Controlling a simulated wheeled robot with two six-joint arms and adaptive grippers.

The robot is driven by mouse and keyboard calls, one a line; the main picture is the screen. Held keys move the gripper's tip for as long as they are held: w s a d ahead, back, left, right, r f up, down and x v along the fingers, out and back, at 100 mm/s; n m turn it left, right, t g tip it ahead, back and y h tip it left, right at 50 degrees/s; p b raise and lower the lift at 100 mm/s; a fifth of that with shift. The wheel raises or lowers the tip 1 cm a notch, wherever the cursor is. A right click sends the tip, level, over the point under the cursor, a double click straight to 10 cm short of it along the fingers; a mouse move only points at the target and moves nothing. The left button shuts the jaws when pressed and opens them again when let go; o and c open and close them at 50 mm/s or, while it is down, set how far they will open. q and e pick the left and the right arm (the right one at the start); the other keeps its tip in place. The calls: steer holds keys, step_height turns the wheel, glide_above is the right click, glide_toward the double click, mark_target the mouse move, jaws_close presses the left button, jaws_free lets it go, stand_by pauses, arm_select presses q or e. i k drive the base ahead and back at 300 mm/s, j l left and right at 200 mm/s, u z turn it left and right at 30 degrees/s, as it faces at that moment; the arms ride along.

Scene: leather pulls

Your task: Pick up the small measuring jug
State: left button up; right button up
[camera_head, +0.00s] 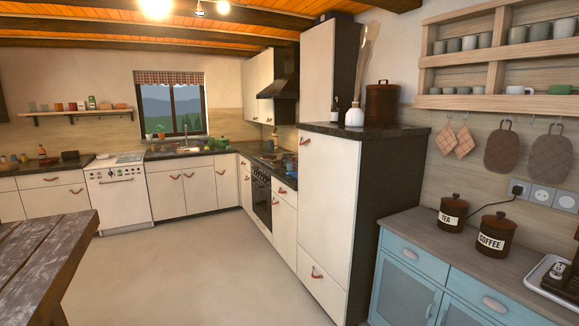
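I cannot pick out a small measuring jug in the head view. Small items stand on the far dark counter (175,155) around the sink and window, but they are too small to tell apart. More small items stand near the stove (268,159). Neither of my grippers is in view, so what they hold does not show.
A worn wooden table (45,255) stands at the left front. The floor (180,275) in the middle is clear. A tall cream cabinet (325,190) stands right of centre. A blue cupboard (410,285) at right bears the tea (452,213) and coffee (495,235) canisters.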

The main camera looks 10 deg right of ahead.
mark_target(291, 160)
steer(key=i+j+z, duration=0.45)
steer(key=i+j, duration=0.35)
steer(key=i, duration=0.5)
steer(key=i+j+z, duration=0.45)
steer(key=i+j, duration=0.75)
steer(key=i+j+z, duration=0.4)
steer(key=i+j, duration=0.65)
steer(key=j, duration=0.15)
